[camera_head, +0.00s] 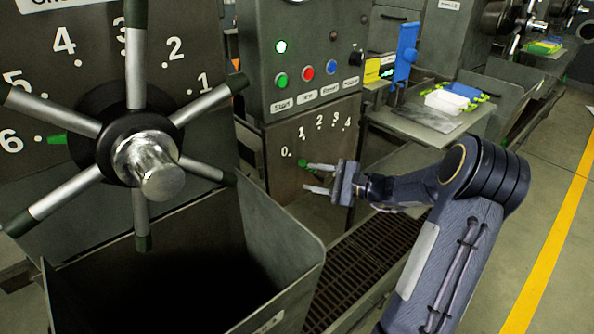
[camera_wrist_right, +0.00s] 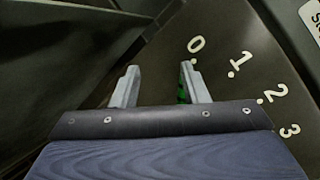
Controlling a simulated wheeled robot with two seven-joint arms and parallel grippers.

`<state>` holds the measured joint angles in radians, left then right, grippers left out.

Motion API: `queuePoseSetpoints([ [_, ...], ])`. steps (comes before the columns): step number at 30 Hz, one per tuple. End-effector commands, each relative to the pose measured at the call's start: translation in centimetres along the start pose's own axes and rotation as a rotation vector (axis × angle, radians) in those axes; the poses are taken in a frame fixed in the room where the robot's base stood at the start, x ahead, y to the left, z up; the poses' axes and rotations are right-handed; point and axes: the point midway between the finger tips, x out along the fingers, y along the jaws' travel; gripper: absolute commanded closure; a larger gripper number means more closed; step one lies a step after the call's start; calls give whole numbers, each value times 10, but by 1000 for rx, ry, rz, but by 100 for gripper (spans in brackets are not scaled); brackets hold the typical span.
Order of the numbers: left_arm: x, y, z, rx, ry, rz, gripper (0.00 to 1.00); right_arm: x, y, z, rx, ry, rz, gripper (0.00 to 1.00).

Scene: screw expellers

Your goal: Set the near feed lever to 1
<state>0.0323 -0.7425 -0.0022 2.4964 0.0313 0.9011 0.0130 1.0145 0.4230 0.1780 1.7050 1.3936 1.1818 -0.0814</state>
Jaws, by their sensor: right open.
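The near feed lever (camera_head: 303,162) shows as a small green tip by the 0 mark on a grey panel numbered 0 to 4. My right gripper (camera_head: 307,177) is open in front of that panel, its upper finger overlapping the lever in the head view. In the right wrist view, the green of the lever (camera_wrist_right: 182,93) shows at the inner side of the right finger of the gripper (camera_wrist_right: 158,70). The rest of the lever is hidden, and I cannot tell whether the finger touches it. My left gripper is not in view.
A large spoked handwheel (camera_head: 145,150) stands at the left, before a bigger numbered dial. A floor grate (camera_head: 360,260) runs to the right of the bin.

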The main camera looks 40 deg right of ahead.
Motion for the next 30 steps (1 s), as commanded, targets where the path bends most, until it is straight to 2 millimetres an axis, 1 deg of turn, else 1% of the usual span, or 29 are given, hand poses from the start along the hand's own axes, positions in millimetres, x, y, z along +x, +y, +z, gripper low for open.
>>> queuePoseSetpoints([
  [1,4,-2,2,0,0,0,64,-11,-3,-29,47,22,-72,59],
  [3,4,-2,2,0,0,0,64,-22,-10,-51,83,38,-142,59],
  [6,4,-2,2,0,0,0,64,-28,-15,-65,106,49,-192,59],
  [8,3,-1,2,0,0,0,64,-25,-17,-66,109,50,-201,59],
  [10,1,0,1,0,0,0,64,-17,-19,-66,109,50,-201,59],
  [18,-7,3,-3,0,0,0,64,26,-27,-68,110,49,-197,59],
  [21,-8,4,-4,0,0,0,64,37,-29,-69,109,49,-197,59],
  [24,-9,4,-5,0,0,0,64,44,-30,-70,109,50,-196,59],
  [30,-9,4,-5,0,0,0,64,46,-30,-70,108,51,-197,59],
])
